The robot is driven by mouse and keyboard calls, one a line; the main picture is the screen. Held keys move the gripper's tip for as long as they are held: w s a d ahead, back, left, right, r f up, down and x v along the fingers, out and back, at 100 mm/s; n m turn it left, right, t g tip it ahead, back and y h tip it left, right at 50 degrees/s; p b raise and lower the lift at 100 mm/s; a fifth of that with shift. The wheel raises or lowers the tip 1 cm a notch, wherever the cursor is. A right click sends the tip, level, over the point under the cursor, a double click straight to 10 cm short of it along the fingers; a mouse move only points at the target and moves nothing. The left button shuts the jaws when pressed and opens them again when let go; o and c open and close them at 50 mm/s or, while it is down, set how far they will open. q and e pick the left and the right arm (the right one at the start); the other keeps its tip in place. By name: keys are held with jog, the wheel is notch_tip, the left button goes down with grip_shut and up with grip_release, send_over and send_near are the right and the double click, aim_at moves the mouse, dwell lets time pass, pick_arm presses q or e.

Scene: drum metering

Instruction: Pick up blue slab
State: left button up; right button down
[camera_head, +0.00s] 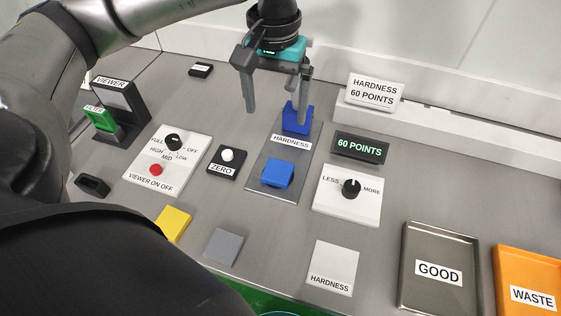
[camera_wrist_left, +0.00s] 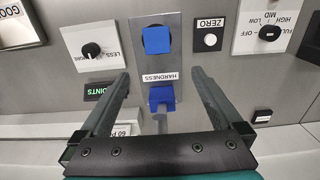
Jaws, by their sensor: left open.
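The blue slab (camera_head: 277,173) lies on the near part of the grey plate labelled HARDNESS (camera_head: 262,192). In the left wrist view the slab (camera_wrist_left: 157,40) shows beyond the fingertips, roughly in line with the gap between them. A second blue part (camera_head: 296,118) stands at the far end of the same plate and shows between the fingers in the wrist view (camera_wrist_left: 162,97). My left gripper (camera_head: 277,110) is open and empty, pointing down over the far end of the plate, behind the slab. My right gripper is not in view.
Left of the plate are the ZERO button box (camera_head: 226,160) and a white knob panel (camera_head: 168,160). Right are a display (camera_head: 360,147) and the LESS/MORE knob box (camera_head: 347,195). The GOOD tray (camera_head: 439,295) and WASTE tray (camera_head: 530,270) lie front right. Yellow (camera_head: 173,223) and grey (camera_head: 223,246) squares lie nearer.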

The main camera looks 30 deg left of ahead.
pick_arm(q)
jog(key=f, duration=0.1)
jog(key=b, duration=0.1)
send_over(280, 166)
jog(key=f, duration=0.9)
jog(key=shift+s+a+f, duration=0.2)
jog(key=shift+a+f, duration=0.05)
jog(key=shift+f, duration=0.1)
jog(key=f, duration=0.2)
jog(key=f+b, duration=0.1)
jog(key=f, duration=0.2)
jog(key=shift+w+d+f, duration=0.2)
jog(key=shift+f, duration=0.1)
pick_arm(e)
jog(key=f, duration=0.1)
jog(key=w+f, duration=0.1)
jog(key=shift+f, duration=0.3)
